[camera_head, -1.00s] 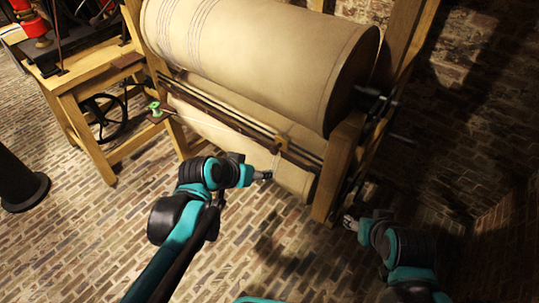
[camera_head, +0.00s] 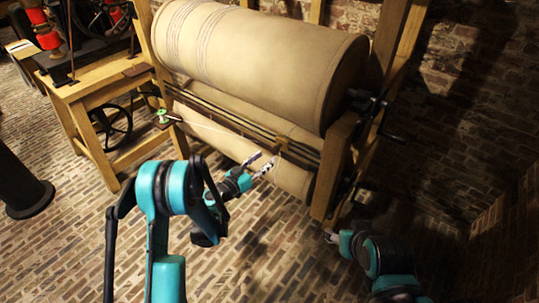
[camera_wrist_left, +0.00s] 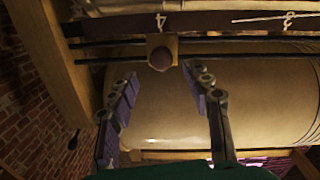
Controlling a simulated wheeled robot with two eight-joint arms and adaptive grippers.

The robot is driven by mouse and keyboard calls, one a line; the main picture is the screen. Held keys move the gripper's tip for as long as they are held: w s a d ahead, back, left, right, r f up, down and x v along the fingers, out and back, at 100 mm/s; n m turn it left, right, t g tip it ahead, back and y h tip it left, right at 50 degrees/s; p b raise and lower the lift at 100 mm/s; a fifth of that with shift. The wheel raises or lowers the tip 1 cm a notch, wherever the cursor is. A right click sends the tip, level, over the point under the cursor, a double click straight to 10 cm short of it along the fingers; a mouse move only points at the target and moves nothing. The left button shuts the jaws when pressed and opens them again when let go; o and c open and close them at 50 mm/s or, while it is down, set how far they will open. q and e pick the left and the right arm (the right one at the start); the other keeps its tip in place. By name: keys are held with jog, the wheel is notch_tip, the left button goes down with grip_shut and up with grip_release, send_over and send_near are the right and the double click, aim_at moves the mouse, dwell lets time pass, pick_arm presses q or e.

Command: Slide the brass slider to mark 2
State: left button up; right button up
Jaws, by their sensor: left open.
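The brass slider (camera_head: 281,145) sits on dark rails below the big roller, towards their right end. In the left wrist view the slider (camera_wrist_left: 162,52) is a brass block with a round knob, just under the painted mark 4 (camera_wrist_left: 160,20). Mark 3 (camera_wrist_left: 288,20) is to the right on the dark rail board; mark 2 is not in that view. My left gripper (camera_head: 257,163) is open and empty just short of the slider. In the wrist view its fingers (camera_wrist_left: 159,75) point at the knob, one on each side below it. My right gripper (camera_head: 330,236) is low, beside the frame's right post.
The large canvas roller (camera_head: 265,55) overhangs the rails. A wooden post (camera_head: 334,165) stands right of the slider. A green spool (camera_head: 162,116) with a cord is at the rails' left end. The brick floor (camera_head: 250,260) in front is clear.

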aim_at(273, 152)
pick_arm(q)
jog(key=shift+w+f, duration=0.2)
jog(key=shift+f, duration=0.2)
jog(key=b+x, duration=0.2)
jog(key=x, duration=0.4)
jog(key=shift+w+d, duration=0.1)
jog(key=shift+w+d+r, duration=0.1)
jog(key=shift+w+d, duration=0.2)
jog(key=shift+w, duration=0.05)
grip_shut()
